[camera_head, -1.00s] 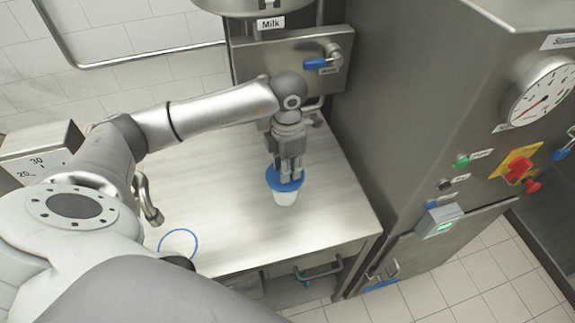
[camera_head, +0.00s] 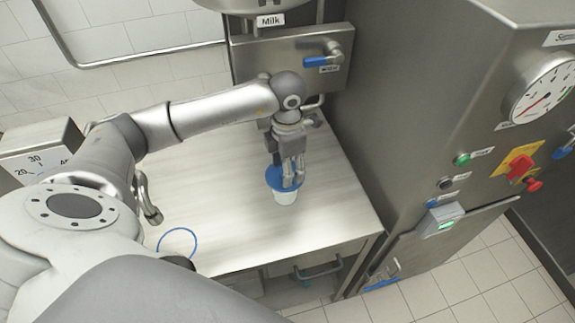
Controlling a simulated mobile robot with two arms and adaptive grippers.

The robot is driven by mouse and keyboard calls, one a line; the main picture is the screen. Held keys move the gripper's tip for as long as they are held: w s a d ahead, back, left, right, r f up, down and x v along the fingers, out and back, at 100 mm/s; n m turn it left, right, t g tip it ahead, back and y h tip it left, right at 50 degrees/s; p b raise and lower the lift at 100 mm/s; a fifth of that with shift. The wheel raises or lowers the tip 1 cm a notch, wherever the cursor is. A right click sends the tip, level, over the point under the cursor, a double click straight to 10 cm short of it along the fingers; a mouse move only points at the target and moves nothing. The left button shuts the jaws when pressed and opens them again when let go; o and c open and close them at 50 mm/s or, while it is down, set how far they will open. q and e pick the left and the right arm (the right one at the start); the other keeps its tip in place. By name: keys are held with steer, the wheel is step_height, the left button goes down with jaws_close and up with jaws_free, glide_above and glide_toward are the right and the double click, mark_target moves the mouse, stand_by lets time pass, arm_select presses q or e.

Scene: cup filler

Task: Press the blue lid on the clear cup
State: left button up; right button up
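The clear cup (camera_head: 285,198) looks whitish and stands upright on the steel table. The blue lid (camera_head: 272,183) is on top of it, covering its mouth. I cannot tell whether the lid is fully seated all round. My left gripper (camera_head: 293,182) points down from above, its fingertips at the top of the lid and hiding part of it. The fingers are close to each other, and I cannot tell whether they are shut.
The steel table (camera_head: 230,225) is mostly bare around the cup. A thin blue ring (camera_head: 178,243) lies near its front left. A milk dispenser with a blue-handled tap (camera_head: 316,62) stands behind, and a tall steel machine (camera_head: 430,110) stands to the right.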

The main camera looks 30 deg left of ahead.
arm_select(q)
step_height(320, 180, up, 12)
stand_by(0.6)
stand_by(0.4)
